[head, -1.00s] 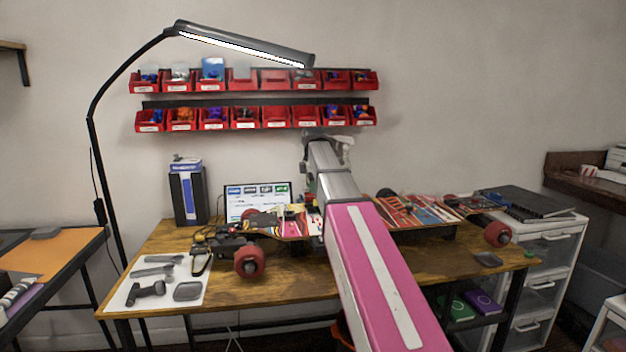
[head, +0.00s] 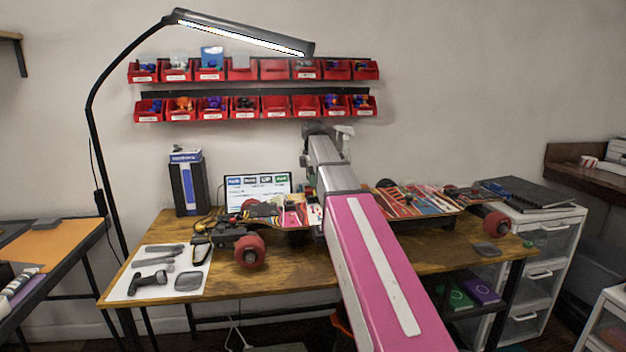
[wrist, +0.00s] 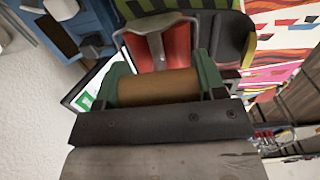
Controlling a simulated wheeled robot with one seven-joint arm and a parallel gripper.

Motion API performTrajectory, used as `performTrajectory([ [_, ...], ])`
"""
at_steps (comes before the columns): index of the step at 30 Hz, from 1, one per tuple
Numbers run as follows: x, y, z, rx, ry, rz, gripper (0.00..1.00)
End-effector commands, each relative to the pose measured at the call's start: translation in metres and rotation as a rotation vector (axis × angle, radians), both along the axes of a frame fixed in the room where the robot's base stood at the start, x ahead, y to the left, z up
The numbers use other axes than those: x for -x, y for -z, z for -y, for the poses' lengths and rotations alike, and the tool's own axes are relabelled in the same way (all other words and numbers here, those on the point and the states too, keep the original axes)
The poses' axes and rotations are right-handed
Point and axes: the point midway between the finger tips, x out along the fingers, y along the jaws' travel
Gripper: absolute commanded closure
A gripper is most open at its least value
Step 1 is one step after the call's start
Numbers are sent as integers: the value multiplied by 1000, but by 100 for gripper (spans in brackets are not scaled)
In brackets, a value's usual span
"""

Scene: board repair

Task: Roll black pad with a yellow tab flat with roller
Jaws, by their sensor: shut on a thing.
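In the wrist view, the green fingertips of my gripper (wrist: 157,88) are shut on the brown handle of the roller (wrist: 180,46). A metal fork runs from the handle to its red cylinder. The roller is close above or on the board; I cannot tell whether it touches. A dark part with a yellow edge (wrist: 232,42), which looks like the black pad with a yellow tab, lies just right of the roller and is partly hidden. In the head view, my arm hides the gripper, roller and pad at the middle of the long skateboard (head: 410,207).
The board lies on a wooden desk (head: 290,283), with red wheels at both ends. A white mat (head: 140,292) with tools lies at the left. A screen (head: 258,186) and red bins (head: 275,107) are behind. A lamp (head: 240,32) arches above.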

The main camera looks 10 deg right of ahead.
Motion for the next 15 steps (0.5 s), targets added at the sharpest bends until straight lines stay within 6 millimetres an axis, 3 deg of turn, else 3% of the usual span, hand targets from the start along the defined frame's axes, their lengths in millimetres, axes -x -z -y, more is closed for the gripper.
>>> performTrajectory([
  [15,0,7,0,0,0,0,55],
])
